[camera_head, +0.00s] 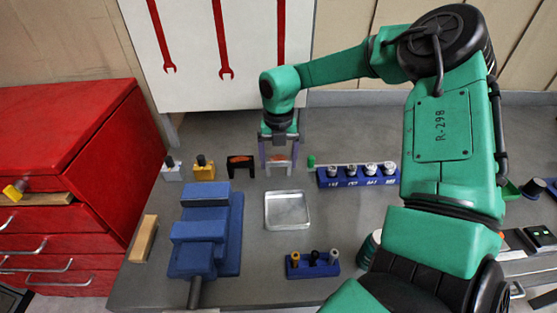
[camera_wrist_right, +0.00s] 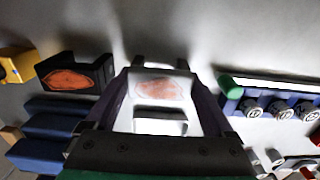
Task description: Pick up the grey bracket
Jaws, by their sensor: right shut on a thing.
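The grey bracket (camera_head: 278,169) stands in the row at the back of the bench, right of the black bracket (camera_head: 240,169). It is pale, with an orange patch on its face. My right gripper (camera_head: 279,152) reaches down over it from above, with one finger on each side. In the right wrist view the grey bracket (camera_wrist_right: 157,88) sits between the fingers of the right gripper (camera_wrist_right: 158,105), which is shut on it. The bracket looks level with its neighbours; I cannot tell whether it touches the bench. My left gripper is not in view.
A yellow bracket (camera_head: 204,170) stands to the left. A blue rack (camera_head: 355,180) with several silver-topped pieces is to the right. A metal tray (camera_head: 287,211), a blue vise (camera_head: 205,232) and a small blue holder (camera_head: 312,267) lie nearer. A red cabinet (camera_head: 75,150) borders the left.

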